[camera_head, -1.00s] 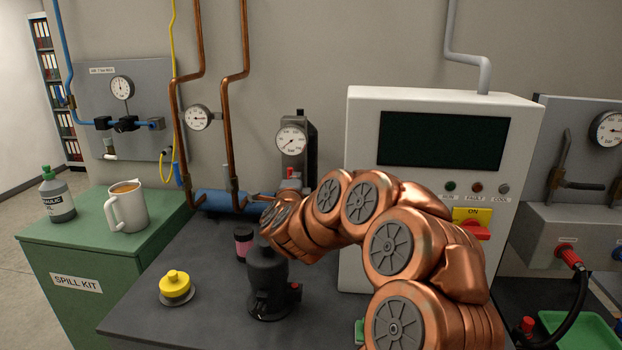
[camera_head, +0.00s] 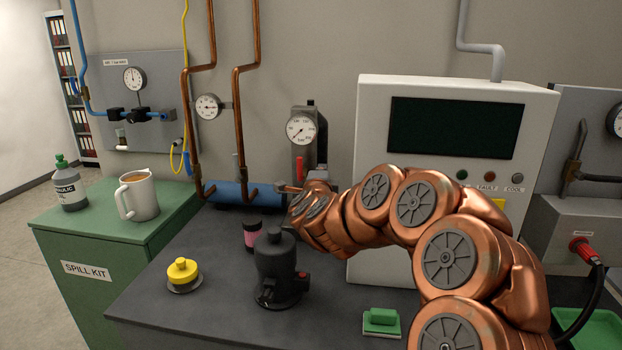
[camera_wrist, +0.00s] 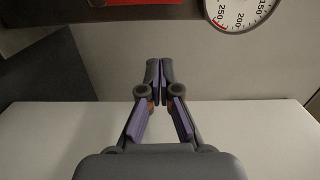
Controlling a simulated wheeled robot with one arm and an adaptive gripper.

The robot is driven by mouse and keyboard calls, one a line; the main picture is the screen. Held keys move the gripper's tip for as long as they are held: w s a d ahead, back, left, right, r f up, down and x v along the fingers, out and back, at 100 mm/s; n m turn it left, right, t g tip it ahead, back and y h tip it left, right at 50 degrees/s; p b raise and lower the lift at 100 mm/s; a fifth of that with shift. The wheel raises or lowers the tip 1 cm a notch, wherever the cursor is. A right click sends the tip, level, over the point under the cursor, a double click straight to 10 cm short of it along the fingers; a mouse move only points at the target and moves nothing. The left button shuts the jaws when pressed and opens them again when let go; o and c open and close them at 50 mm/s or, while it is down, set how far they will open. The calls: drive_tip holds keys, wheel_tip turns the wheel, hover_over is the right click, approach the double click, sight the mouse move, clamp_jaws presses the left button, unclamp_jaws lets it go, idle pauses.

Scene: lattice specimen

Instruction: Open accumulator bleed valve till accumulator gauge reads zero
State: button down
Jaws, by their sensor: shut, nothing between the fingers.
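A round white gauge (camera_head: 301,128) is on a dark grey block left of the white cabinet. Its reading is too small to make out. Part of a white dial (camera_wrist: 239,8) marked 150, 200 and 250 shows at the top right in the wrist view. A second gauge (camera_head: 208,107) is by the copper pipes, above a blue cylinder (camera_head: 232,192). No label shows which gauge or valve is the accumulator's. My gripper (camera_wrist: 160,75) is shut and empty, below a red part (camera_wrist: 142,2) at the top edge.
The white cabinet (camera_head: 373,100) stands right of the gauge. On the dark bench (camera_head: 215,320) are a black device (camera_head: 273,268), a yellow-capped item (camera_head: 183,272), a pink-labelled jar (camera_head: 251,236) and a green block (camera_head: 381,318). A mug (camera_head: 138,195) stands on the green cabinet.

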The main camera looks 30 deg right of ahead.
drive_tip(key=b+v, duration=0.1)
drive_tip(key=v, duration=0.8)
drive_tip(key=shift+a+b, duration=0.35)
drive_tip(key=shift+a, duration=0.05)
